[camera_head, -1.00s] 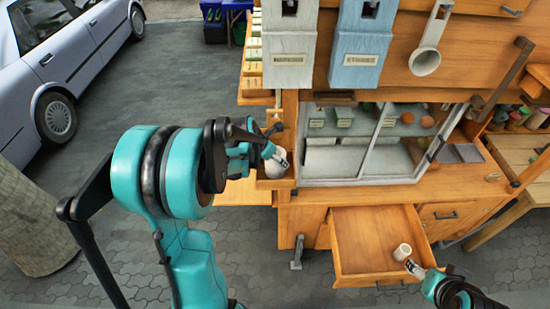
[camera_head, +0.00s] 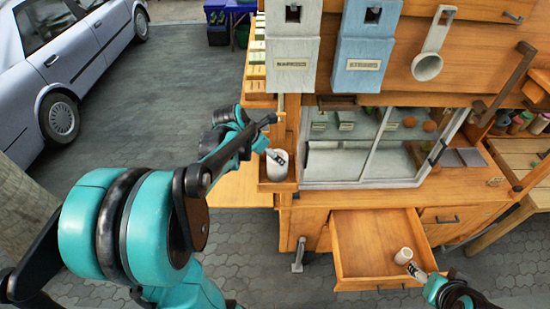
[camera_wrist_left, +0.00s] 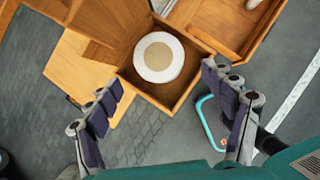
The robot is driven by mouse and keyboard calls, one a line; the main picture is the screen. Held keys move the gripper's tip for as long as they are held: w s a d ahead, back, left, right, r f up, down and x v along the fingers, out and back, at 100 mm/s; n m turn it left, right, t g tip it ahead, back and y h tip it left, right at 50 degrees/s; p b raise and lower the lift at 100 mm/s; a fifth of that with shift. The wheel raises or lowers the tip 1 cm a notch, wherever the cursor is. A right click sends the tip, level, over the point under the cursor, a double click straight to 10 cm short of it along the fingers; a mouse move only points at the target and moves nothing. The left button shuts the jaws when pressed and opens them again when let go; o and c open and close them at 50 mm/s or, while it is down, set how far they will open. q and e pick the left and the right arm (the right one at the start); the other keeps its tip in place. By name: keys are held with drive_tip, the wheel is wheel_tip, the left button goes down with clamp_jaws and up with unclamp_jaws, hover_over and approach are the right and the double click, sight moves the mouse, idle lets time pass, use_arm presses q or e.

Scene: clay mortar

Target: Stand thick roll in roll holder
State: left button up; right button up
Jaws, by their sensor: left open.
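The thick white roll (camera_head: 277,168) stands in the wooden roll holder (camera_head: 277,187), an open box on the left side of the cart. In the left wrist view the roll (camera_wrist_left: 158,57) shows its round end with a tan core, inside the box walls of the holder (camera_wrist_left: 165,95). My left gripper (camera_wrist_left: 163,88) is open, with its fingers spread apart and no roll between them. In the head view it (camera_head: 277,156) is at the roll's top. My right gripper (camera_head: 416,269) is beside a smaller white roll (camera_head: 403,256); its fingers are too small to judge.
The small roll lies in an open wooden drawer (camera_head: 350,245). A glass case (camera_head: 345,150) is right of the holder. Two dispensers (camera_head: 292,50) hang above. A car (camera_head: 70,70) stands at left on open paving.

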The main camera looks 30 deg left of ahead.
use_arm(q)
drive_tip(key=s+d+r+m, duration=0.1)
drive_tip(key=s+d+m, duration=0.4)
drive_tip(key=m, duration=0.6)
drive_tip(key=s+d+r+m+t+y, duration=0.1)
drive_tip(key=s+d+m, duration=0.4)
drive_tip(key=m, duration=0.6)
drive_tip(key=s+d+m, duration=0.5)
drive_tip(key=d+m, duration=0.1)
drive_tip(key=m, duration=0.5)
drive_tip(key=shift+d+r, duration=0.15)
drive_tip(key=shift+r, duration=0.25)
drive_tip(key=shift+s, duration=0.1)
wheel_tip(320, 180, down, 30)
drive_tip(key=b, duration=3)
drive_tip(key=shift+f, duration=0.1)
